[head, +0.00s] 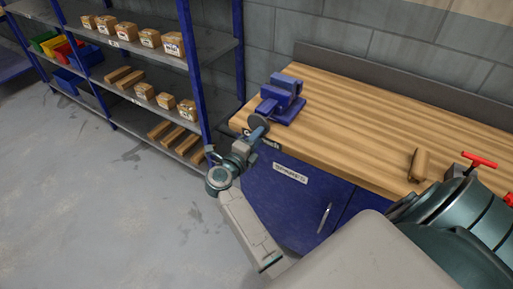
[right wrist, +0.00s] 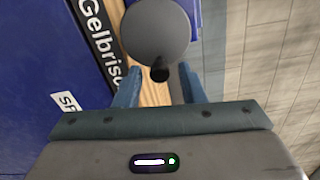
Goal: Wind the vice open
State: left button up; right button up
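The blue vice (head: 284,95) stands on the left end of the wooden bench. A round grey handwheel (head: 259,121) is at its front end. I cannot tell how wide its jaws stand. My right gripper (head: 258,136) is at the handwheel, just off the bench's front left corner. In the right wrist view the wheel's grey disc (right wrist: 156,30) is straight ahead, with a dark knob (right wrist: 160,70) on it. The two blue fingers (right wrist: 159,84) are apart, one on each side of the knob, with gaps showing. My left gripper is not in view.
The wooden bench top (head: 350,115) is clear right of the vice. A small wooden piece (head: 419,165) and a red-handled tool (head: 480,160) lie farther right. A blue cabinet (head: 285,205) is below. Shelving (head: 200,75) with boxes stands at the left.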

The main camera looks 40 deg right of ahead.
pick_arm(q)
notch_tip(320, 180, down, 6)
jog(key=b, duration=0.5)
pick_arm(e)
jog(key=m, duration=0.5)
jog(key=shift+r, duration=0.1)
grip_shut()
jog(key=r+n+p, duration=0.1)
jog(key=n+p, duration=0.1)
jog(key=p, duration=0.3)
jog(key=shift+r+n, duration=0.1)
jog(key=shift+n, duration=0.3)
jog(key=shift+p, duration=0.35)
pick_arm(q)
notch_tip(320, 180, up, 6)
pick_arm(e)
jog(key=shift+f, duration=0.2)
